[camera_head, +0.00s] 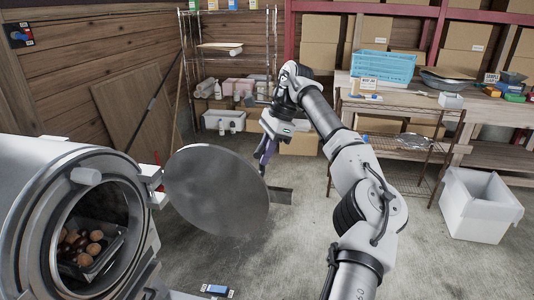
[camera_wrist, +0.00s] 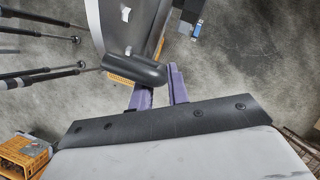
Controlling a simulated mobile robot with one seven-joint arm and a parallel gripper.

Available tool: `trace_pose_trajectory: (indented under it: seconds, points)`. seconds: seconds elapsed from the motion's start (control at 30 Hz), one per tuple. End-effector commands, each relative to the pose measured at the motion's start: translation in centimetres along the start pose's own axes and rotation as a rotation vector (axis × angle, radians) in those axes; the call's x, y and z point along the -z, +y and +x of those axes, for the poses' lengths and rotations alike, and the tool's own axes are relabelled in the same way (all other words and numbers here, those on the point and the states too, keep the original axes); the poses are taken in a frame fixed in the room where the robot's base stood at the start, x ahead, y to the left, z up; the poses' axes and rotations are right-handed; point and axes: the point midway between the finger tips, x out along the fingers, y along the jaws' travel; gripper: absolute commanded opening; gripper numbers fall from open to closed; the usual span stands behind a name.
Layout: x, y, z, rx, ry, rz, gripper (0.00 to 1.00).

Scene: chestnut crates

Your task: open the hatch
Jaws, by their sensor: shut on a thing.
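The hatch (camera_head: 215,190) is a round grey metal door. It stands swung wide from the mouth of the white cylindrical machine (camera_head: 22,185), on the hinge side at the right of the opening. My gripper (camera_head: 266,157) is at the hatch's right edge, far from the hinge. In the wrist view my purple fingers (camera_wrist: 160,82) are shut at a dark rounded handle (camera_wrist: 135,70) in front of the hatch's grey panel (camera_wrist: 125,22). The exact contact is partly hidden. Inside the machine a dark tray (camera_head: 105,256) holds several brown chestnuts.
A blue object (camera_head: 217,290) lies low at the front. A white open crate (camera_head: 480,205) stands on the floor at the right. A wire rack (camera_head: 412,150) and workbench are behind my arm. Shelves with boxes line the back. Floor right of the hatch is mostly clear.

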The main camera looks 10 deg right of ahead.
Motion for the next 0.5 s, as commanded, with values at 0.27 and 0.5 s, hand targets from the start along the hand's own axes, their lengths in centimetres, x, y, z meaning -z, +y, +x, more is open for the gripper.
trace_pose_trajectory:
  seconds: [0.27,0.5]
  points:
    - [-0.7,-1.5,0.1,-0.017,-0.007,-0.048,0.00]
    - [-0.6,-1.8,0.2,-0.021,-0.006,-0.055,0.00]
